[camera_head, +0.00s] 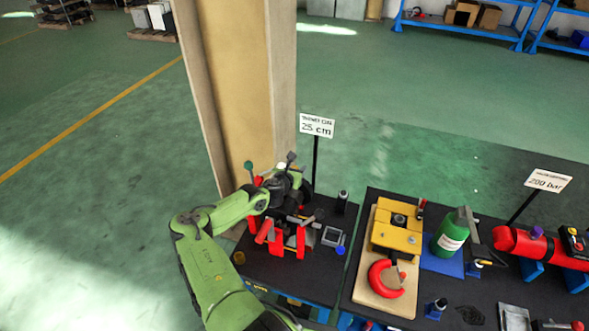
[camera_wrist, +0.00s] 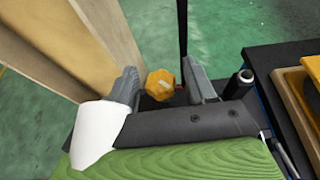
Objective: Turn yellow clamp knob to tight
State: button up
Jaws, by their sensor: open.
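The yellow clamp knob (camera_wrist: 160,84) shows in the wrist view, a faceted knob with a pale mark on its face. It sits between the two fingers of my gripper (camera_wrist: 160,86), which are apart, with a gap visible on each side of it. In the head view my gripper (camera_head: 287,183) is over the machine with red parts (camera_head: 275,237) on the left table. There the arm and wrist hide the clamp knob. A small round yellow piece (camera_head: 239,258) lies at the left table's front left; I cannot tell what it is.
A tan column (camera_head: 238,90) stands close behind the left table. A sign on a post (camera_head: 317,125) rises behind my gripper. A dark cylinder (camera_head: 342,201) stands to the right. The right table holds a yellow block (camera_head: 397,236), a red hook (camera_head: 381,279) and a green bottle (camera_head: 449,236).

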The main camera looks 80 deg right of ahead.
jog(key=shift+d+f, duration=0.1)
jog(key=shift+d, duration=0.05)
jog(key=c, duration=0.9)
jog(key=shift+c, duration=0.2)
jog(key=shift+m+g, duration=0.3)
jog(key=m+g+y+b, duration=0.1)
jog(key=m+g+b, duration=0.2)
jog(key=shift+w+f+g, duration=0.1)
jog(key=shift+f+g, duration=0.05)
jog(key=shift+g, duration=0.25)
jog(key=m+g+y+b, duration=0.1)
jog(key=m+g+b, duration=0.1)
jog(key=b, duration=0.1)
jog(key=shift+m+g+y+b, duration=0.3)
jog(key=shift+m+y, duration=0.1)
